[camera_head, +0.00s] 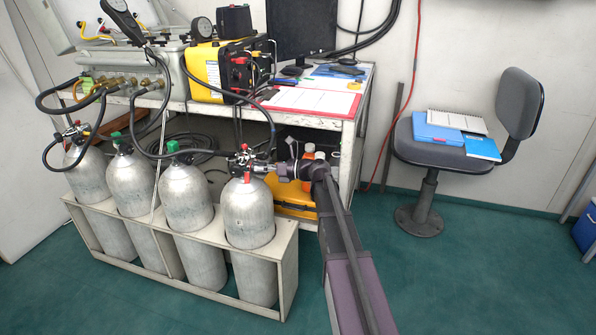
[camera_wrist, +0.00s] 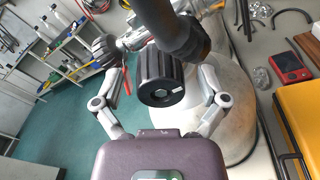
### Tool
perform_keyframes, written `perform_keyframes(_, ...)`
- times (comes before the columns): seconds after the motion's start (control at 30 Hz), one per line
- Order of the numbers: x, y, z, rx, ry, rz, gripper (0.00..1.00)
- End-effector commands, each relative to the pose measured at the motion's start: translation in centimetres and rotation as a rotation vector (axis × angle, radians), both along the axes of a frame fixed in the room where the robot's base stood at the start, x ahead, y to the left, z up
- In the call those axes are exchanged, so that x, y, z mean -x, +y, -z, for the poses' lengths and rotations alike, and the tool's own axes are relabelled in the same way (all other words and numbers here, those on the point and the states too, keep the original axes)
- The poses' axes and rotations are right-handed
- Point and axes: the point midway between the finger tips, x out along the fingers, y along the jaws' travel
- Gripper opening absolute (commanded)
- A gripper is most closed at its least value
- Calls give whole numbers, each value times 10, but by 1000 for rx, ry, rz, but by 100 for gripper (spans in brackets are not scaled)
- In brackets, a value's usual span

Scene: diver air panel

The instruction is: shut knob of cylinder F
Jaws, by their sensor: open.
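Several grey cylinders stand in a rack; no letter on them is readable. My gripper (camera_head: 270,168) is at the valve (camera_head: 243,160) of the rightmost cylinder (camera_head: 248,212), on the valve's right side. In the wrist view, a black ribbed knob (camera_wrist: 161,84) lies between the two open fingers of my gripper (camera_wrist: 160,90). A gap shows on each side of the knob, so neither finger appears to touch it. The grey cylinder (camera_wrist: 236,115) is behind and below the knob. A thick black hose crosses above the knob and hides part of the valve. A red part (camera_wrist: 126,78) hangs at its left.
The pale rack (camera_head: 288,262) holds the cylinders. Black hoses run from the valves to a manifold (camera_head: 125,68) on the bench. A yellow case (camera_head: 290,193) lies behind my gripper. A chair (camera_head: 440,150) stands to the right; green floor between is free.

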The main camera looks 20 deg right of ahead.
Motion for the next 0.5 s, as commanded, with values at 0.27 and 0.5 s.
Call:
perform_keyframes(0.27,1,0,0,84,-159,-1,92)
perform_keyframes(0.5,1,0,0,159,-298,0,92)
